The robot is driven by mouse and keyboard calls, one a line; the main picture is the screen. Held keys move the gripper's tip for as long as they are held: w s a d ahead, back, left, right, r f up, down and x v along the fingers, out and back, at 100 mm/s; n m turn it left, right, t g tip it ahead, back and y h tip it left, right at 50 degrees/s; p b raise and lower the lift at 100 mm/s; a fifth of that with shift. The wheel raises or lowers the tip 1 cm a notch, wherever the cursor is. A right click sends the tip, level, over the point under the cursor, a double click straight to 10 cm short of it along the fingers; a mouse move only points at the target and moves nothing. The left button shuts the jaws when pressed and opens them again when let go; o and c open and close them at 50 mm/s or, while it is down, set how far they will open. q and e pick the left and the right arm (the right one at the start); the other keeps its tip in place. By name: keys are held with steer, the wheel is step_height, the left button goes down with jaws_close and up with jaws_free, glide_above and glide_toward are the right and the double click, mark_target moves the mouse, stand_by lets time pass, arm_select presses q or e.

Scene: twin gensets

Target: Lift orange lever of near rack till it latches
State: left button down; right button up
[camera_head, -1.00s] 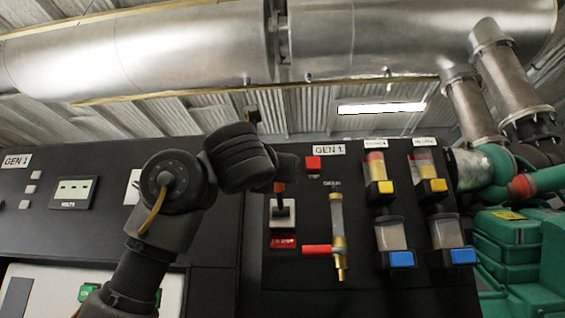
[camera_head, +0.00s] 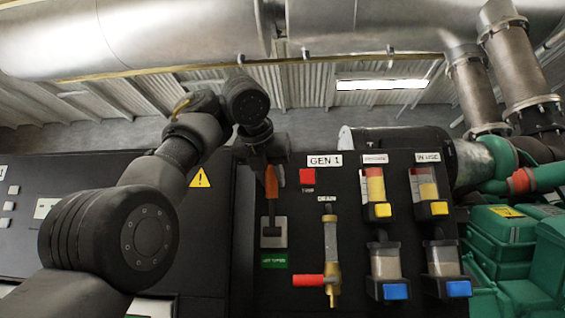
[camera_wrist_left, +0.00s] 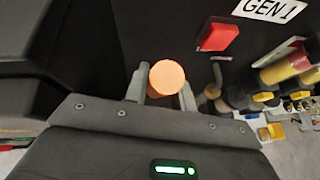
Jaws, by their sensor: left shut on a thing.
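The orange lever (camera_head: 271,182) stands upright above its light grey plate (camera_head: 273,232) on the black GEN 1 panel (camera_head: 345,285). A green label (camera_head: 274,261) sits below the plate; its small text is hard to read. My left gripper (camera_head: 269,164) is shut on the upper end of the lever, reaching it from above. In the left wrist view the lever's round orange end (camera_wrist_left: 167,78) shows between the two grey fingers. The fingers hide part of the lever's top in the head view. My right gripper is not in view.
A red button (camera_head: 307,176) lies just right of the lever. A brass valve with a red handle (camera_head: 308,281) and filter bowls with yellow (camera_head: 383,210) and blue (camera_head: 396,291) blocks stand further right. Green machinery (camera_head: 505,240) is at the right edge.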

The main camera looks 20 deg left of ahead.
arm_select(q)
steer(key=shift+w+a+r+g+p, duration=0.15)
steer(key=shift+w+r+g+p, duration=0.05)
steer(key=shift+w+g+p, duration=0.3)
steer(key=c, duration=1.2)
jaws_free()
steer(key=shift+o, duration=0.2)
steer(key=v, duration=1)
steer(key=shift+s+r, duration=0.2)
steer(key=shift+s, duration=0.2)
steer(key=shift+s+a, duration=0.1)
